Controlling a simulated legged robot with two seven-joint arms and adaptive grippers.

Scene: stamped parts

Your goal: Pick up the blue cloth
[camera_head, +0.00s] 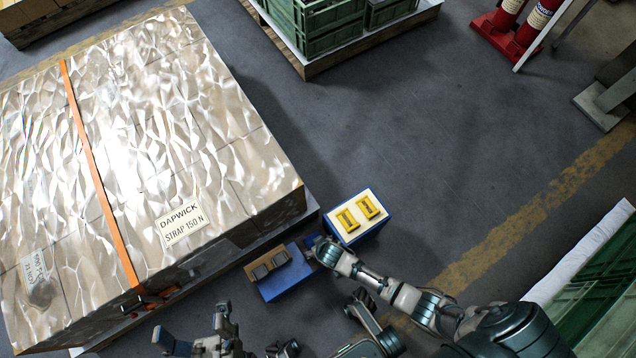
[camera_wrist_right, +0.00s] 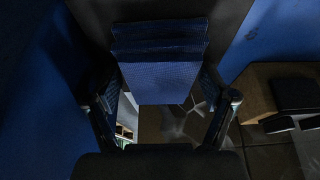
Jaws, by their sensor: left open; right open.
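In the right wrist view the blue cloth (camera_wrist_right: 160,78) shows as a folded, layered blue piece between the two fingers of my right gripper (camera_wrist_right: 166,118). The fingers stand apart on either side of it; whether either touches it is too dark to tell. In the head view the right gripper (camera_head: 320,250) is at the gap between two small blue boxes, and it largely hides what lies there; the cloth cannot be made out surely. My left gripper (camera_head: 192,325) is open and empty at the bottom, left of the boxes and well away from them.
One blue box (camera_head: 376,232) carries yellow parts (camera_head: 358,213) on a cream top. The lower blue box (camera_head: 287,286) carries dark parts (camera_head: 270,264). A large foil-wrapped load (camera_head: 150,130) with an orange strap stands left. Floor behind the boxes is clear.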

